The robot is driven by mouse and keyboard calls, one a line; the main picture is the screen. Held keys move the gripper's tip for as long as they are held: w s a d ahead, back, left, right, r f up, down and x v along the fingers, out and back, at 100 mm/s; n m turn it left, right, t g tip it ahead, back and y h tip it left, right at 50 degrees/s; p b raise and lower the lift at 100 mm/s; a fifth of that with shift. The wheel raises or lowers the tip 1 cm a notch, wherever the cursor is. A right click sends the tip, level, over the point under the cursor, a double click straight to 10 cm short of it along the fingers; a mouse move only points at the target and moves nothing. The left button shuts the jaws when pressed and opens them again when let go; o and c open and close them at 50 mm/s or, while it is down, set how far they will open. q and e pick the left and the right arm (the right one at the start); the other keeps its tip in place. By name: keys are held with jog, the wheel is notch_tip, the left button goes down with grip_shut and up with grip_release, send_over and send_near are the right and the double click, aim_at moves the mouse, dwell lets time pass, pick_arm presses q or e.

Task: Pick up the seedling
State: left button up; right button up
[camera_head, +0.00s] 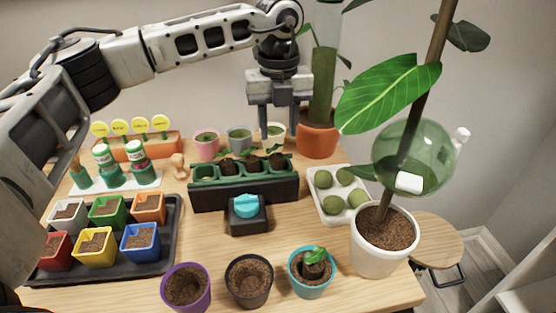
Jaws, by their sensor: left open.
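A dark green seedling tray (245,193) stands near the middle of the table. Several small seedlings with dark soil plugs sit in its cells, among them one at the right end (277,161) and one at the left (227,166). Another seedling (315,263) sits with its soil plug in the teal pot at the front. My left gripper (279,128) points down with its jaws apart, over the back right part of the tray. I see nothing between its fingers except background pots. My right gripper is out of view.
Empty-looking soil pots, purple (186,287) and black (249,281), stand in front. A dark tray of coloured square pots (118,238) is at left. A white tray of green balls (335,195) and a tall potted plant (384,240) with a broad leaf crowd the right.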

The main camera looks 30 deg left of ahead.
aim_at(277, 156)
pick_arm(q)
jog(key=shift+a+f+p, duration=0.2)
jog(key=shift+f+p, duration=0.45)
jog(key=shift+f, duration=2.65)
jog(key=c, duration=0.7)
jog(key=shift+c, duration=0.2)
